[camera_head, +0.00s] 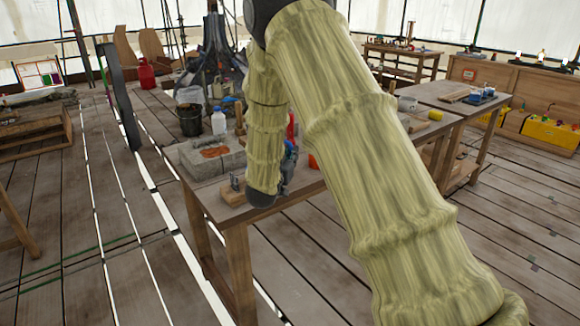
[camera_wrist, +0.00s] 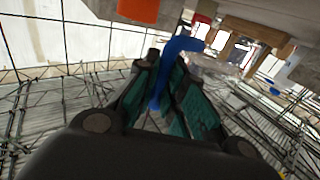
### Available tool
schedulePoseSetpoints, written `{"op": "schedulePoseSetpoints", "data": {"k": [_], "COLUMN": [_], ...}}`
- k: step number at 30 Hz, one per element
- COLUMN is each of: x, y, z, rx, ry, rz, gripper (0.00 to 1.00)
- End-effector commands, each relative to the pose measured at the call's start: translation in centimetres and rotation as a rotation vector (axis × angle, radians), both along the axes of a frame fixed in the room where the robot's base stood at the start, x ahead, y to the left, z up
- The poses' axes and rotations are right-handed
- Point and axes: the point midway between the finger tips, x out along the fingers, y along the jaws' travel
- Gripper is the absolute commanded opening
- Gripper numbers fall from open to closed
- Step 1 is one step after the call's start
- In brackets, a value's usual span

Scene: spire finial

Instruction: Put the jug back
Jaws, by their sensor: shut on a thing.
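My gripper (camera_wrist: 165,85) is shut on a slim, curved blue thing (camera_wrist: 180,46), which stands up between the teal finger pads. I cannot tell whether this is the jug or part of it. In the head view my arm hides most of my gripper (camera_head: 288,168), which is at the near workbench (camera_head: 236,214). A white jug-like bottle (camera_head: 219,123) stands upright on that bench, behind the stone block and apart from my gripper. A red can (camera_head: 147,76) stands farther back at the left.
A grey stone block with an orange-brown hollow (camera_head: 214,158) and a small wooden tool (camera_head: 232,190) are on the near bench. An orange thing (camera_wrist: 138,10) is close to my gripper. A dark bucket (camera_head: 190,120) stands behind. Floor at the left is mostly clear.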

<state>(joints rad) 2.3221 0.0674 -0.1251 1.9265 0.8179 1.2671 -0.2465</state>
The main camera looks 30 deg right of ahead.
Motion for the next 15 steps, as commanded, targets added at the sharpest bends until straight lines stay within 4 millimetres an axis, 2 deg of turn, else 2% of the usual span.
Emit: {"op": "schedulePoseSetpoints", "data": {"k": [10,15], "x": [0.0,0.0], "y": [0.0,0.0], "z": [-3.3,-3.7], "rx": [-0.001,-0.001], "ry": [0.001,-0.001], "rz": [0.0,0.0], "gripper": [0.0,0.0]}}
